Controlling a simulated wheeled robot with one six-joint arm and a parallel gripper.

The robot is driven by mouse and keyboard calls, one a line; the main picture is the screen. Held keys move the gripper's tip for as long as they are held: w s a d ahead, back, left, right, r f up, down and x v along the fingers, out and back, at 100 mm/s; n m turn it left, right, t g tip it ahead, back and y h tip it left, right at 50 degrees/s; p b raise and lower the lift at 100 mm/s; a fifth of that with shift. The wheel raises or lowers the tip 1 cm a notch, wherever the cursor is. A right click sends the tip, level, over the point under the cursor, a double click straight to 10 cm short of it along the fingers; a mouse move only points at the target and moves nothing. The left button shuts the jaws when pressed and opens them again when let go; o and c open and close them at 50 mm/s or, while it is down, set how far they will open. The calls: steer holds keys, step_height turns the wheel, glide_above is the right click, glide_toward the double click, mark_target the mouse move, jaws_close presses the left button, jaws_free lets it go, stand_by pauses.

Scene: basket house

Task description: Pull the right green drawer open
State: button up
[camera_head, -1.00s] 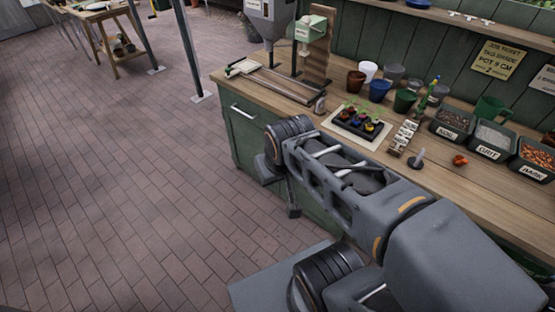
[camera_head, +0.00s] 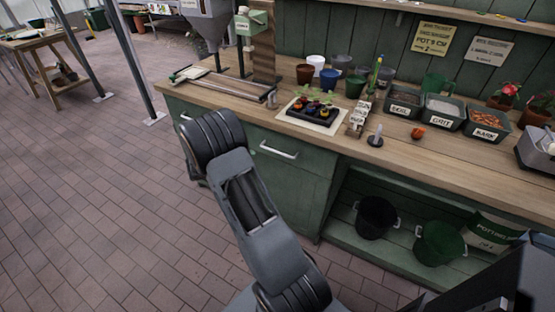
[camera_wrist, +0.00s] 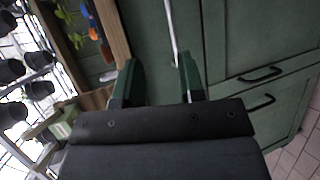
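The green bench front has a right drawer (camera_head: 300,168) with a pale bar handle (camera_head: 279,150), seen uncovered in the head view. The drawer looks shut. In the wrist view, which is turned on its side, a pale bar handle (camera_wrist: 171,28) runs lengthwise on the green front; it seems to be the right drawer's. My gripper (camera_wrist: 158,68) is open, with two dark green fingers apart. The bar's near end shows between the fingertips, closer to the right-hand finger. I cannot tell the depth between them. In the head view my arm hides the gripper.
The wooden benchtop (camera_head: 225,100) carries a seedling tray (camera_head: 314,112), several pots and labelled bins. Two black handles (camera_wrist: 260,75) sit on green doors below. An open shelf at right holds a black bucket (camera_head: 376,217) and a green bucket (camera_head: 440,243).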

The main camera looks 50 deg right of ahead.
steer(key=h, duration=0.2)
glide_toward(278, 152)
steer(key=shift+n+t, duration=0.3)
steer(key=shift+t, duration=0.1)
steer(key=x, duration=1)
steer(key=shift+s+f, duration=0.15)
steer(key=shift+f, duration=0.05)
jaws_close()
